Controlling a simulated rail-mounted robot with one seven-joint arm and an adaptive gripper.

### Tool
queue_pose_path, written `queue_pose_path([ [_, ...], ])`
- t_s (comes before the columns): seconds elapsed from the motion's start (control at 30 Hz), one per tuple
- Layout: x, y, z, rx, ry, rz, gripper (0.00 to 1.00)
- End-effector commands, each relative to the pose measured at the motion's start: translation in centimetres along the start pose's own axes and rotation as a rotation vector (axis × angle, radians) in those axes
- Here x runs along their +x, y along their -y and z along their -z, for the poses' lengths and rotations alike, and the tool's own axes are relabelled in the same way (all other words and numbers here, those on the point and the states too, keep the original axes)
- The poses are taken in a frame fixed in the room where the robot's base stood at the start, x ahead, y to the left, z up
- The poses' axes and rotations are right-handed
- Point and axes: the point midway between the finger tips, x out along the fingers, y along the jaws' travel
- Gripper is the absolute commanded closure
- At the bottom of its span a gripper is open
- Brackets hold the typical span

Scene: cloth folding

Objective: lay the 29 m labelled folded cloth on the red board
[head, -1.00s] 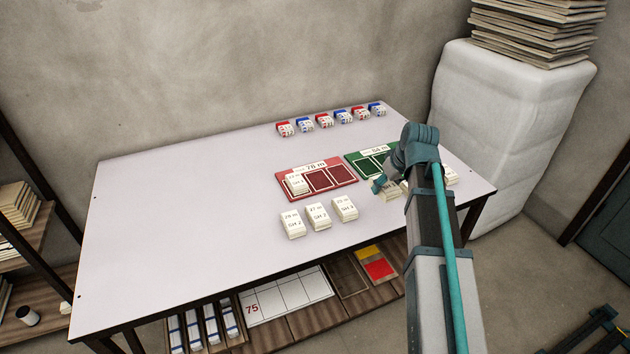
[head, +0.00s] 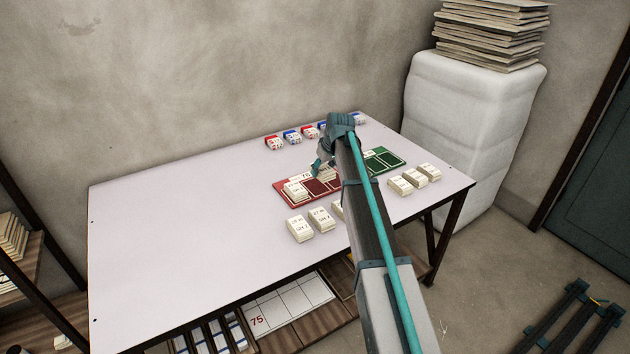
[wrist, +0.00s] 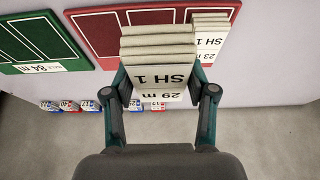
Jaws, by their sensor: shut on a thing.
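The folded cloth labelled 29 m, SH 1 (wrist: 160,75) is a cream stack between my gripper's (wrist: 160,92) fingers in the wrist view, its label upside down there. My gripper (head: 321,164) is shut on it. In the head view the held cloth (head: 327,174) is over the middle to back of the red board (head: 318,188); I cannot tell whether it touches. The red board (wrist: 96,38) has dark red slots. Another folded cloth (head: 296,191) lies in its left slot and shows in the wrist view (wrist: 210,40), marked SH 1.
The green board (head: 385,161) lies just right of the red board. Folded cloths (head: 301,228) stand in front of the red board, one partly behind my arm, and three more (head: 414,178) at the right. Small red and blue bundles (head: 291,136) line the back. The table's left is clear.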

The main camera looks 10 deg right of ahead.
Motion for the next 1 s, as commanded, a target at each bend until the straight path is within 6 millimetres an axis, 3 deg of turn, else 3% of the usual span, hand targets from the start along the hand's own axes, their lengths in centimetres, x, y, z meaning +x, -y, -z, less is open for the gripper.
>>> queue_pose_path([
  [0.03, 0.9, -0.4, 1.4, -0.001, 0.0, 0.0, 0.78],
  [0.3, 5.9, -1.1, 2.5, 0.0, 0.0, 0.0, 0.78],
  [0.67, 8.5, -1.4, 3.2, 0.0, 0.0, 0.0, 0.78],
  [0.83, 10.5, -1.3, 2.1, 0.0, 0.0, 0.0, 0.78],
  [1.0, 11.1, -1.3, 1.9, -0.001, -0.001, -0.001, 0.78],
])
